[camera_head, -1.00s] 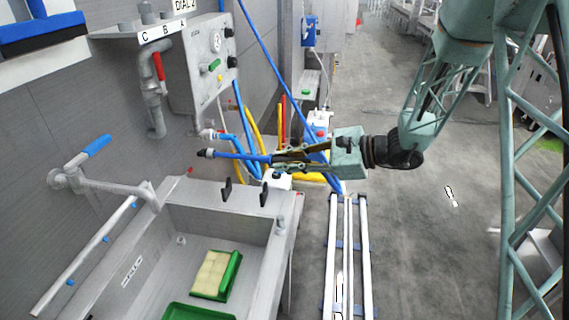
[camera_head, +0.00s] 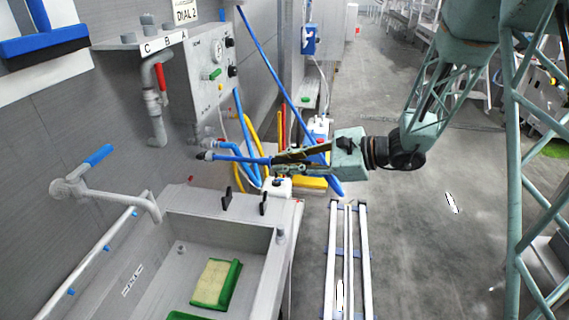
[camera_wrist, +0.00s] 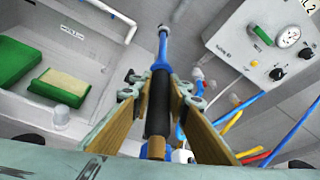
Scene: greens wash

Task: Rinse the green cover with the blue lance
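My gripper (camera_head: 274,160) is shut around the dark grip of the blue lance (camera_head: 240,158). The lance points left in the head view, its dark tip above the sink's back edge. In the wrist view the lance (camera_wrist: 163,52) runs away from between my fingers (camera_wrist: 160,92), its nozzle over the sink's rim. A green piece with a pale yellow block (camera_head: 211,281) lies in the sink; it also shows in the wrist view (camera_wrist: 60,87). A second green piece (camera_wrist: 24,60) lies beside it, mostly cut off in the head view. I cannot tell which is the cover. No water shows.
The grey sink (camera_head: 255,262) has two black prongs on its back edge. A lever tap with a blue handle (camera_head: 98,155) stands at left. A valve panel (camera_head: 205,75) is on the wall. Blue and yellow hoses hang behind my gripper. White floor rails (camera_head: 348,260) run right of the sink.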

